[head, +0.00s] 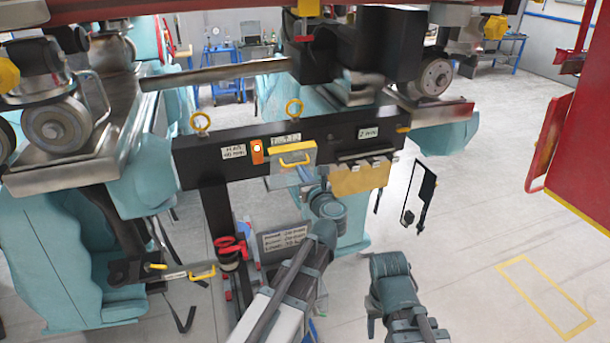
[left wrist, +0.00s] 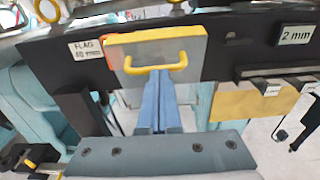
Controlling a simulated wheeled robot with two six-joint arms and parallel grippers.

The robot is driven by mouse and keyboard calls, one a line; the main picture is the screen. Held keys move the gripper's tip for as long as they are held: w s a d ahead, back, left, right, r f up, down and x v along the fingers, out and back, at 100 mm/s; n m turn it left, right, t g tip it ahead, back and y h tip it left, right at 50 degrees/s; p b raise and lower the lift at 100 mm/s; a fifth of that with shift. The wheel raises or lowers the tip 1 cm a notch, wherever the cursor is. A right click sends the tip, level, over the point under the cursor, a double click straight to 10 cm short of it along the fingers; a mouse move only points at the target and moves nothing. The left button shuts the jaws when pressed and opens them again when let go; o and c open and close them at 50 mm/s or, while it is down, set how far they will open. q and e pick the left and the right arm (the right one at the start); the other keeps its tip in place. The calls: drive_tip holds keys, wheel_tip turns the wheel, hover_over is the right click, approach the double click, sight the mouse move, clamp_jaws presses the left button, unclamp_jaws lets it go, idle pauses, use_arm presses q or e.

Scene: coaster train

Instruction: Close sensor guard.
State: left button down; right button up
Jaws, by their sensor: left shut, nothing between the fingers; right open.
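The sensor guard (head: 307,156) is a small grey plate with a yellow edge and a yellow bar handle, at the front of the black crossbeam. In the left wrist view the guard (left wrist: 193,54) faces me, its handle across the middle. I cannot tell whether it sits flush with the beam. An orange-and-white part (head: 257,151) shows just left of it. My left gripper (head: 305,178) is shut and empty. In the left wrist view its blue fingers (left wrist: 158,78) are just below the handle and overlap the plate; contact is unclear. My right gripper's fingers are not visible.
The black beam (head: 225,170) carries labels and yellow eye rings. A tan plate (head: 360,178) with several small blocks is right of the guard. A black part (head: 426,190) hangs further right. Wheels and steel rails are above.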

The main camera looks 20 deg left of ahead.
use_arm(q)
drive_tip(key=shift+w+a+r+p, duration=0.3)
drive_tip(key=shift+w+r+p, duration=0.15)
drive_tip(key=shift+r+p, duration=0.35)
drive_tip(key=shift+w+a+g+h+p, duration=0.25)
drive_tip(key=shift+g+h+p, duration=0.2)
drive_tip(key=shift+p, duration=0.35)
use_arm(e)
drive_tip(key=shift+r, duration=2)
use_arm(q)
drive_tip(key=shift+f, duration=0.1)
drive_tip(key=shift+s, duration=0.1)
